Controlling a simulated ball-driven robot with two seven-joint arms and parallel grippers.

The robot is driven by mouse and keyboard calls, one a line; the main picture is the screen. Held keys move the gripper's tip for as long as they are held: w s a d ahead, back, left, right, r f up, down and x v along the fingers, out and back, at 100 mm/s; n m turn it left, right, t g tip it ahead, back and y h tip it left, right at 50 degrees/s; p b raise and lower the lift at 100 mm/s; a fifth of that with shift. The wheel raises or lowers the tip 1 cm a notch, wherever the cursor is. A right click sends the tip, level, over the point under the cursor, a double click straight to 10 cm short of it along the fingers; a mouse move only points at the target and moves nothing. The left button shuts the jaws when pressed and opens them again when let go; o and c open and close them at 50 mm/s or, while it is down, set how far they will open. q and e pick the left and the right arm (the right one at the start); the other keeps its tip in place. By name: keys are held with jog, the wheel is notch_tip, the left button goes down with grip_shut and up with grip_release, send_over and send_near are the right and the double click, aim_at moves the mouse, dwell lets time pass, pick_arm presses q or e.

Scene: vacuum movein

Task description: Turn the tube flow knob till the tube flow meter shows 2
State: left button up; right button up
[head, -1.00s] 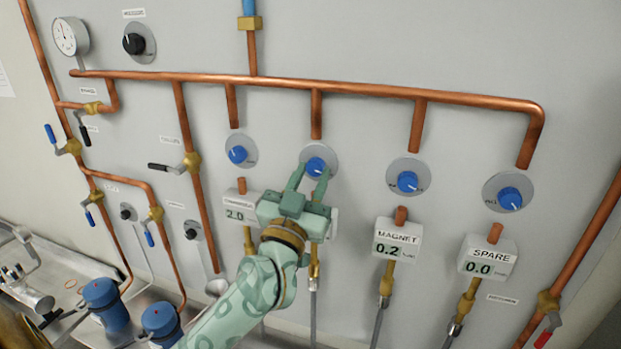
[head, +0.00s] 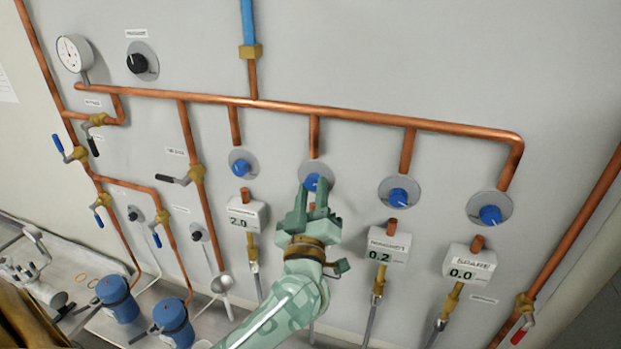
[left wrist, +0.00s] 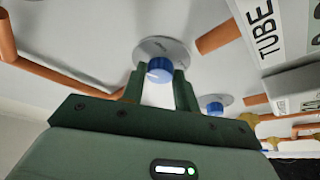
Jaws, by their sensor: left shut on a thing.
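The tube flow knob (head: 312,182) is the blue knob second from left in the row, on a round grey plate. My left gripper (head: 314,192) is shut on it. In the left wrist view the knob (left wrist: 160,70) sits between the two fingertips of the gripper (left wrist: 160,80). The tube flow meter is hidden behind my gripper in the head view. In the left wrist view part of the meter (left wrist: 268,45) shows the label TUBE, but its number is cut off and cannot be read. My right gripper is not in view.
Similar blue knobs flank it: one to the left (head: 240,162) and two to the right (head: 398,192). The left meter (head: 246,215) reads 2.0, the magnet meter (head: 388,245) 0.2 and the spare meter (head: 470,265) 0.0. Copper pipes (head: 400,120) run above.

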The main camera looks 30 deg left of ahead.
pick_arm(q)
jog(key=n, duration=0.1)
jog(key=n+g+p, duration=0.1)
jog(key=shift+d+r+n+y, duration=0.1)
jog(key=shift+r+n+y, duration=0.15)
jog(key=shift+n+y, duration=0.05)
jog(key=shift+n+g+y+p, duration=0.3)
jog(key=shift+n+g+p, duration=0.15)
jog(key=shift+n, duration=0.75)
jog(key=n+g, duration=0.2)
jog(key=n, duration=0.3)
jog(key=shift+d, duration=0.1)
jog(key=n, duration=0.1)
jog(key=n+g, duration=0.1)
jog(key=n, duration=0.2)
jog(key=shift+r+g, duration=0.25)
jog(key=n+h, duration=0.1)
jog(key=n, duration=0.1)
jog(key=n+h, duration=0.1)
jog(key=n+g+h, duration=0.1)
jog(key=n, duration=0.1)
jog(key=shift+r+n, duration=0.25)
jog(key=shift+n, duration=0.05)
jog(key=n, duration=0.1)
jog(key=n+h, duration=0.2)
jog(key=shift+a+r+n, duration=0.1)
jog(key=shift+a+n, duration=0.15)
jog(key=shift+n, duration=0.15)
jog(key=o, duration=1)
jog(key=shift+c, duration=0.2)
